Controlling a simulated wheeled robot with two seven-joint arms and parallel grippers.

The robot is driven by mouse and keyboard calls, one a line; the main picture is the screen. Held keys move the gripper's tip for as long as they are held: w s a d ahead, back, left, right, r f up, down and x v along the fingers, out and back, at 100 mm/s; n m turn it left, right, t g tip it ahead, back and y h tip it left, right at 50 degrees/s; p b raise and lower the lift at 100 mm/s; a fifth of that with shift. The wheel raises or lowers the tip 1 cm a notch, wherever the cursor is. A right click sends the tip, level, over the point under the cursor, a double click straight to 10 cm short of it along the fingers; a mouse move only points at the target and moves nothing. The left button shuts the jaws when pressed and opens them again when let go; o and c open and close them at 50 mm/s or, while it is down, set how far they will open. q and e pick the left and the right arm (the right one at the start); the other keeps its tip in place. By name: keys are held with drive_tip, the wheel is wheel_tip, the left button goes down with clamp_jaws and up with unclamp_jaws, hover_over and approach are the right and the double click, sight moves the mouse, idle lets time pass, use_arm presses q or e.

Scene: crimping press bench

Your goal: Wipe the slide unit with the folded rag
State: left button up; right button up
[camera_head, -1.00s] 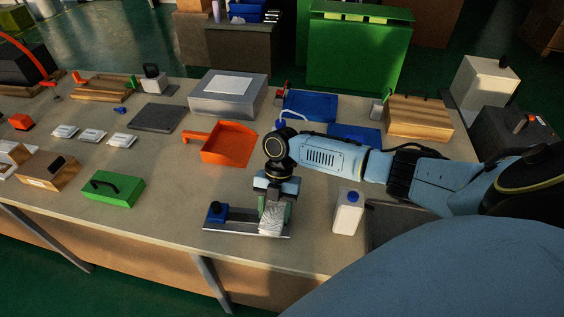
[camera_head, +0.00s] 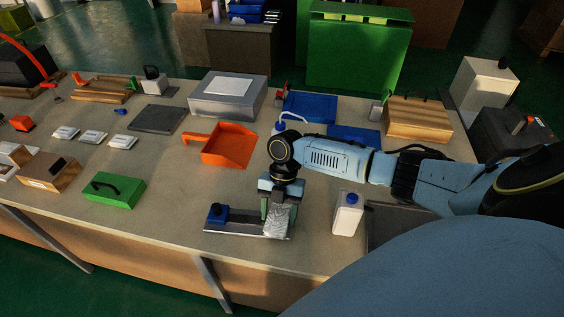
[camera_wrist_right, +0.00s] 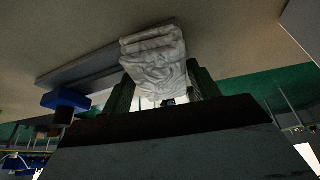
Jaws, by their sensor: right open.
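The slide unit (camera_head: 240,230) is a low grey rail with a blue block (camera_head: 216,213) at its left end, near the bench's front edge. The folded rag (camera_head: 279,220) is pale and crumpled, at the rail's right end. My right gripper (camera_head: 277,210) points down there, open, with the rag between its green fingers. In the right wrist view the rag (camera_wrist_right: 155,62) sits between the two fingers and overlaps the rail (camera_wrist_right: 80,68). Whether both fingers touch the rag I cannot tell. My left gripper is out of view.
A white bottle with a blue cap (camera_head: 347,214) stands just right of the gripper. An orange dustpan (camera_head: 229,145) lies behind the slide unit. A green box with a handle (camera_head: 113,191) is to the left. The bench between the green box and the slide unit is clear.

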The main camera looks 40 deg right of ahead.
drive_tip(key=shift+r+p, duration=0.35)
idle(0.3)
drive_tip(key=shift+c, duration=0.4)
drive_tip(key=c, duration=0.7)
drive_tip(key=shift+o, duration=0.2)
drive_tip(key=shift+w+a+f+b, duration=0.15)
drive_tip(key=shift+w+a+b, duration=0.7)
drive_tip(key=shift+w+a, duration=0.35)
drive_tip(key=shift+w+a+b, duration=1.3)
drive_tip(key=shift+w+a, duration=0.55)
drive_tip(key=shift+a, duration=0.3)
drive_tip(key=shift+s+d+r+p, duration=0.2)
drive_tip(key=shift+s+d+p, duration=0.65)
drive_tip(key=shift+d+p, duration=0.1)
drive_tip(key=shift+f, duration=0.1)
